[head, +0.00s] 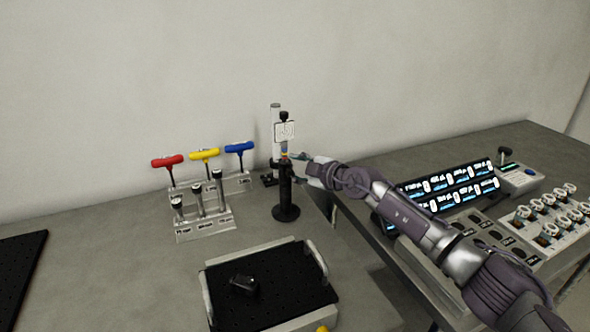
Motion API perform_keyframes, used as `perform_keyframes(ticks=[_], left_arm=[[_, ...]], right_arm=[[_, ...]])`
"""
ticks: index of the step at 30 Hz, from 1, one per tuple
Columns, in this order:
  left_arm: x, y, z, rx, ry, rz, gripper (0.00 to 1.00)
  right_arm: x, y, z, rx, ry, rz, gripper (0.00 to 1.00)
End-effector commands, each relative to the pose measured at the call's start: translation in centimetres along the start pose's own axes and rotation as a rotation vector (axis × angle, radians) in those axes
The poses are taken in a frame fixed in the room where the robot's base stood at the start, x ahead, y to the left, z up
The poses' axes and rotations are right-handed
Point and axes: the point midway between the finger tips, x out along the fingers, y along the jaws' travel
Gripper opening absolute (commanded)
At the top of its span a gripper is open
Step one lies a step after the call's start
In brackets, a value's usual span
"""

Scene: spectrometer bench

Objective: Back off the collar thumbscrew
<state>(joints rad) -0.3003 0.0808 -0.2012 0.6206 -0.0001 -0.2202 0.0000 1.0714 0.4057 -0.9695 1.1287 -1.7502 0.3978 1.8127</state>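A black post assembly (286,193) stands upright on a round base on the bench, carrying a white square plate (285,132) near its top. My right gripper (296,161) comes in from the right, with its fingertips at the upper part of the black post, just below the white plate. The collar thumbscrew cannot be made out; it may be hidden by my fingers. The fingers are too small to tell whether they are shut on it. My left gripper is not in view.
T-handled drivers in red (167,161), yellow (204,155) and blue (240,147) stand in a rack left of the post. A black-matted tray (310,297) with a small black part (244,285) sits in front. Lit displays (448,189) stand at right.

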Motion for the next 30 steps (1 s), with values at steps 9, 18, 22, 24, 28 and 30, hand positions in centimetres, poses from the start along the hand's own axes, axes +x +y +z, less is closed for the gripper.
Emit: perform_keyframes(ticks=[9, 18, 22, 24, 28, 30], left_arm=[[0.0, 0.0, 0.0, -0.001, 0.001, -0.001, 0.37], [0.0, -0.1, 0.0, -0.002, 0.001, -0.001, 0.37], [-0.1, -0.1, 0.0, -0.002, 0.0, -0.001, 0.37], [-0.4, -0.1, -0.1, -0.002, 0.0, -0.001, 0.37], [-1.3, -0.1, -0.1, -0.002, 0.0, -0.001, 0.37], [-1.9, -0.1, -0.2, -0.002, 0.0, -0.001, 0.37]], right_arm=[[0.1, 0.0, 0.0, 0.0, 0.001, 0.0, 0.32], [0.1, 0.0, 0.0, 0.001, 0.0, -0.001, 0.0], [0.0, 0.0, 0.0, -0.003, 0.0, 0.001, 0.0], [0.0, 0.0, -0.1, -0.011, 0.0, 0.003, 0.0], [0.0, 0.0, -0.2, -0.047, 0.0, 0.019, 0.0], [0.0, 0.0, -0.2, -0.079, 0.0, 0.031, 0.0]])
